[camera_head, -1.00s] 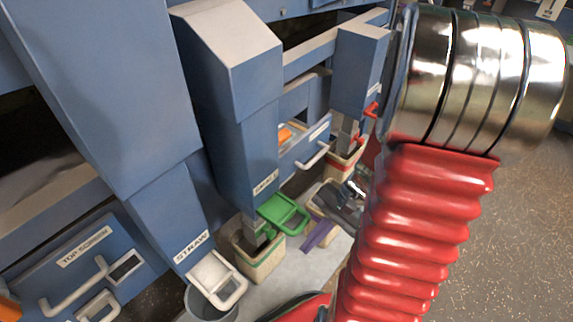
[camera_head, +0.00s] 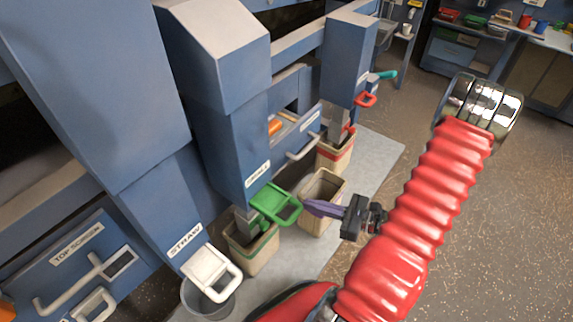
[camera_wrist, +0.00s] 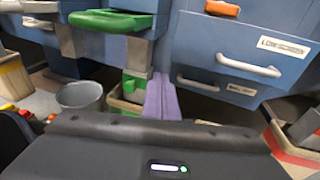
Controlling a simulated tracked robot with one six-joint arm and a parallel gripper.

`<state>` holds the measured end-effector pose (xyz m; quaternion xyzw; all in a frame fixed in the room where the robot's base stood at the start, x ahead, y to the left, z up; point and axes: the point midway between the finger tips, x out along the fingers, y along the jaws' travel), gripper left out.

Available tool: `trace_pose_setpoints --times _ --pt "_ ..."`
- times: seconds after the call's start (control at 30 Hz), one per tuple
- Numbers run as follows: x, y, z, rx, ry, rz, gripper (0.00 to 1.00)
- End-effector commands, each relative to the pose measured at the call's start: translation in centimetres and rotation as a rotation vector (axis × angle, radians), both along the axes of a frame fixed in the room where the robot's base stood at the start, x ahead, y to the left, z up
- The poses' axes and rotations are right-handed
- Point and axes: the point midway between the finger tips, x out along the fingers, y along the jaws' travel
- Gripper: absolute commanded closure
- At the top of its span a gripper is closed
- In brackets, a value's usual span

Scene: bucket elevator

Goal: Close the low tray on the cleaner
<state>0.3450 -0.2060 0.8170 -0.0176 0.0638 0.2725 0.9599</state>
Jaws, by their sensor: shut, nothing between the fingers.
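The low tray is a blue drawer front with a white bar handle. Its label reads "LOW SCREEN" in the wrist view, where the tray front (camera_wrist: 235,45) is at the upper right. In the head view the tray (camera_head: 299,133) stands out from the cleaner (camera_head: 225,110), with something orange in it. My gripper (camera_head: 308,205) has purple fingers pressed together, empty, in front of and below the tray and apart from its handle (camera_head: 304,147). In the wrist view the fingers (camera_wrist: 161,98) point forward, left of the tray front.
A green handled slide (camera_head: 276,205) sits left of my gripper, above a cream bin (camera_head: 250,258). Another cream bin (camera_head: 322,190) stands behind the fingers. A red handle (camera_head: 366,100) is farther right. A second white handle (camera_wrist: 199,85) shows below the tray. Open floor lies at right.

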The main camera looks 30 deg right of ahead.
Motion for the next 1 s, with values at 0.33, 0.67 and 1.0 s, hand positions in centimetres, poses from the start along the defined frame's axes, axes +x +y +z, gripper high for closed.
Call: trace_pose_setpoints --times 0.33,0.67,1.0 --pt "2.6 -5.2 2.4 0.055 -0.116 -0.221 1.0" --pt "2.6 -5.1 2.6 0.057 -0.121 -0.219 1.0" --pt "4.3 -4.5 2.6 0.056 -0.12 -0.215 1.0"
